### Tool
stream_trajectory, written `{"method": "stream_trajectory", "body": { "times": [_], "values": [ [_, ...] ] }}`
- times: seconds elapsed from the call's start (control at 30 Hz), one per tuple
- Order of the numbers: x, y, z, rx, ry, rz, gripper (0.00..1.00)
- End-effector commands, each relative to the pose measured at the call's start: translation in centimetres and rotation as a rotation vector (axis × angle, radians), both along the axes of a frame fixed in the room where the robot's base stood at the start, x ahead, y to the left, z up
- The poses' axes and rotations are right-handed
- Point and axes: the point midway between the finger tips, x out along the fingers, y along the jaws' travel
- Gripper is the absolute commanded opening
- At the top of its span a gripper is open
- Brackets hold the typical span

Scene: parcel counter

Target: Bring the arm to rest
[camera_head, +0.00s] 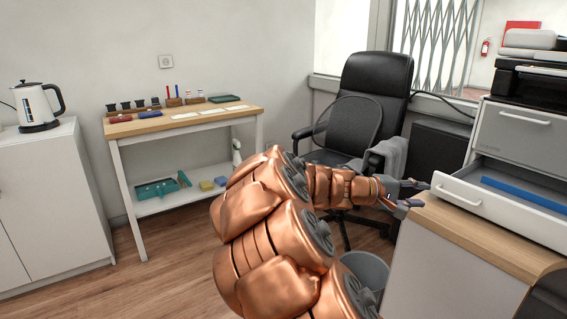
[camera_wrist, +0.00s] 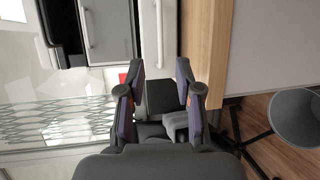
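My arm reaches forward and to the right across the middle of the head view. My gripper (camera_head: 408,194) is at its end, beside the left edge of the wooden-topped counter (camera_head: 468,226), near the open drawer. In the wrist view, my gripper (camera_wrist: 160,75) shows two dark fingers with purple pads standing apart. Nothing is held between them. The wrist view is turned sideways, with the wooden counter edge (camera_wrist: 197,40) just to the right of the fingers.
A drawer (camera_head: 465,197) stands open in the grey cabinet, close to my gripper. A black office chair (camera_head: 372,80) with a grey cloth is behind the arm. A bin (camera_head: 366,268) stands beside the counter. The side table (camera_head: 185,122) is at left; the floor before it is clear.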

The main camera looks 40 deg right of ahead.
Motion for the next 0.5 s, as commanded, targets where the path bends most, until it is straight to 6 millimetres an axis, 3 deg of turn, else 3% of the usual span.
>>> {"method": "stream_trajectory", "body": {
  "times": [0.27,0.5],
  "values": [
    [-0.3,1.0,1.3,0.021,-0.023,-0.008,0.34],
    [-2.0,6.6,5.2,0.155,-0.144,-0.043,0.34]
  ]
}}
